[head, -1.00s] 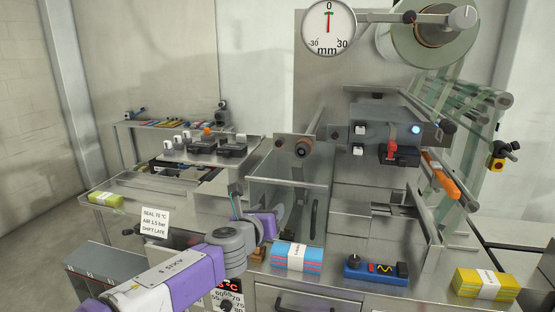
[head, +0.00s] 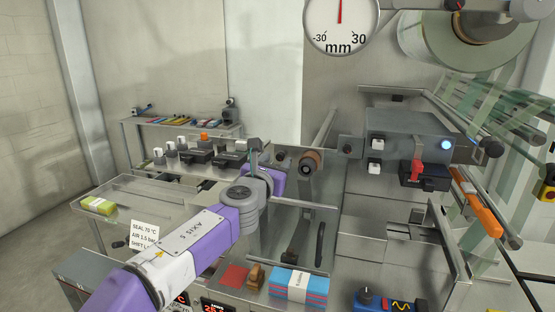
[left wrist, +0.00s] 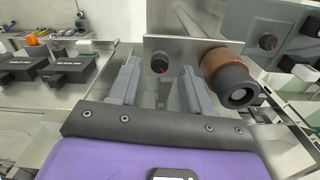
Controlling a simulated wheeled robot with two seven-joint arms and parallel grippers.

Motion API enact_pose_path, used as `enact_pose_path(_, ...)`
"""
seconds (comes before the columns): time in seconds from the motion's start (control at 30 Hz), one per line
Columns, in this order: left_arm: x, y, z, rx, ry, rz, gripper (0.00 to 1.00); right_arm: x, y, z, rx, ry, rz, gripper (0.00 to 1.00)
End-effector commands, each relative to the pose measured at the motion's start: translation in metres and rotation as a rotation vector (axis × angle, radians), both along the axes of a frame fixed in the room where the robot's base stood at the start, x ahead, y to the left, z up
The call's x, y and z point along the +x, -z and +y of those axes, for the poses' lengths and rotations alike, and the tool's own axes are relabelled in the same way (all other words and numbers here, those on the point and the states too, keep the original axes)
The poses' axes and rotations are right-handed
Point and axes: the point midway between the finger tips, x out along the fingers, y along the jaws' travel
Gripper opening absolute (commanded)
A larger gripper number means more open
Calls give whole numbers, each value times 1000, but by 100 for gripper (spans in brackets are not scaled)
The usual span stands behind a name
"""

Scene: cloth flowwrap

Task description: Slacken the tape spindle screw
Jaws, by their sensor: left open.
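A brown roll with a dark hub (head: 309,163) sticks out from the upright metal plate in the middle of the head view. It also shows large in the left wrist view (left wrist: 232,78). I cannot tell for certain which part is the tape spindle screw. My left gripper (head: 268,152) is raised in front of the plate, just left of the roll. In the left wrist view its two grey fingers (left wrist: 160,76) are apart, with the small knob seen between their tips. My right gripper is out of view.
A grey control box (head: 405,135) with a red switch stands right of the roll. A side table with black fixtures (head: 200,156) stands left. A film reel (head: 470,40) hangs above right.

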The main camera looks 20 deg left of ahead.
Motion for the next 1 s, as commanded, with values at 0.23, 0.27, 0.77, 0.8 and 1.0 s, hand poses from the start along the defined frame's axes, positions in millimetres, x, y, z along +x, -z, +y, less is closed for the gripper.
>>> enact_pose_path(0.23,15,0,0,-1,-1,0,48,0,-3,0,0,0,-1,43)
enact_pose_path(0.27,15,0,0,-1,0,0,48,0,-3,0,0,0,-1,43)
enact_pose_path(0.77,15,0,0,0,0,0,2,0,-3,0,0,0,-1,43)
enact_pose_path(0.8,15,0,0,-1,0,0,0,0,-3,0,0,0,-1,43)
enact_pose_path(1.0,15,0,0,-9,0,0,0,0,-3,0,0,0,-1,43)
